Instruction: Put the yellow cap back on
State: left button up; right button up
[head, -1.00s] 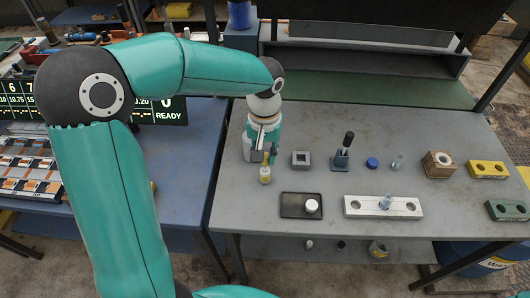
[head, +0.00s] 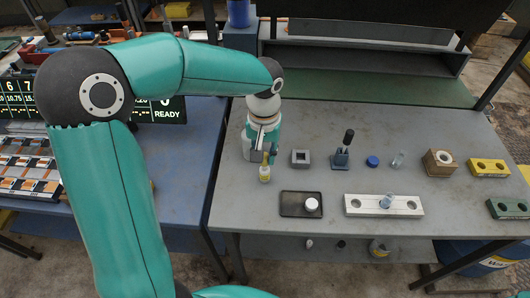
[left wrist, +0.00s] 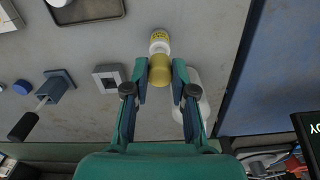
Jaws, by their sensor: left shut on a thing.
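In the head view my left gripper (head: 268,157) is directly over the bottle. The cap lines up with the bottle's neck; I cannot tell whether it is seated or just above. My right gripper is not in view.
A grey square block (head: 301,158), a stand with a black-handled tool (head: 342,157) and a blue cap (head: 372,162) are to the right. A black tray (head: 288,208) and white rack (head: 408,207) lie nearer. A white object (left wrist: 204,108) is partly hidden by a finger.

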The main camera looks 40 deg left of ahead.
pick_arm(q)
jog(key=shift+f+b, duration=1)
jog(key=shift+f, duration=0.35)
jog(key=o, duration=0.8)
jog(key=shift+c, duration=0.2)
jog(key=shift+r, duration=0.1)
jog(key=shift+r+p, duration=2.05)
jog(key=shift+r, duration=0.45)
jog(key=shift+f, duration=0.1)
